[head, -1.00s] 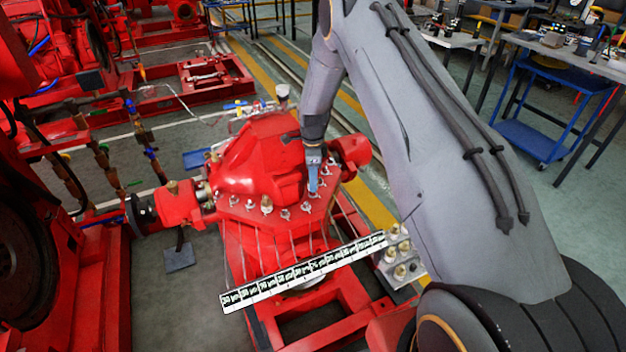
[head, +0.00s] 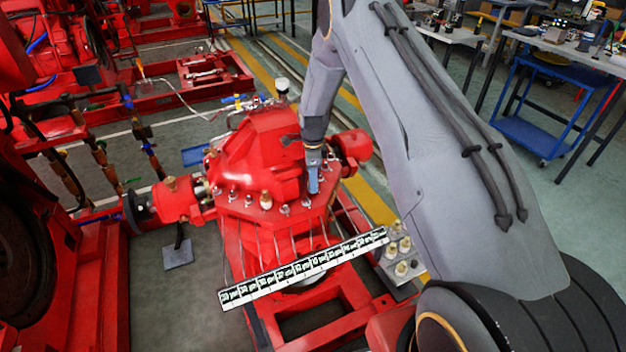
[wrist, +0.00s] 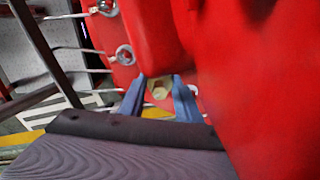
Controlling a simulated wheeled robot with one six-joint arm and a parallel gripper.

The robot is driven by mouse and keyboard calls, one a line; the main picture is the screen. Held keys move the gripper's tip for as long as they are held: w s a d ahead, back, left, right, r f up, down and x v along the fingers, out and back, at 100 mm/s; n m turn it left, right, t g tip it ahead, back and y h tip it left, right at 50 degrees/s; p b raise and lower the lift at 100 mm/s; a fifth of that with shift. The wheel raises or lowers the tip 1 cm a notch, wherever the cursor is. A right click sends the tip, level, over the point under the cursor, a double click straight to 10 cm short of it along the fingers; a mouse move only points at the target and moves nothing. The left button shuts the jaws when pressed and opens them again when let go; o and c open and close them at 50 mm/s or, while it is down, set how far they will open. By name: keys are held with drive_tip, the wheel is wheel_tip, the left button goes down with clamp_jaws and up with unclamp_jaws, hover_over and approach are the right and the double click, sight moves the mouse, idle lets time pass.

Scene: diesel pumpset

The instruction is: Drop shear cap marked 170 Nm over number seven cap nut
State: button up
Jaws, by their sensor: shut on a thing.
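My gripper (head: 313,188) has blue fingers and points down at the right front edge of the red pump casing's flange (head: 262,213). In the wrist view, my gripper (wrist: 160,84) is shut on a brass-coloured shear cap (wrist: 159,89); its marking cannot be read. Silvery cap nuts stand along the flange edge, such as one left of my gripper (head: 285,210); two also show in the wrist view, the nearer one (wrist: 124,54) beside the fingers. A brass cap (head: 266,200) stands on the flange. Whether the held cap touches a nut is hidden.
A long black-and-white label strip (head: 305,268) crosses in front of the pump; its text is too small to read. A grey plate (head: 388,268) at its right end carries several brass caps. A red cylinder (head: 352,146) projects right of my gripper.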

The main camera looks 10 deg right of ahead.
drive_tip(key=shift+f, duration=0.15)
drive_tip(key=o, duration=1.1)
drive_tip(key=shift+o, duration=0.2)
wheel_tip(320, 180, up, 8)
drive_tip(key=shift+f+b, duration=0.1)
drive_tip(key=shift+b, duration=0.85)
wheel_tip(320, 180, up, 7)
drive_tip(key=p, duration=0.3)
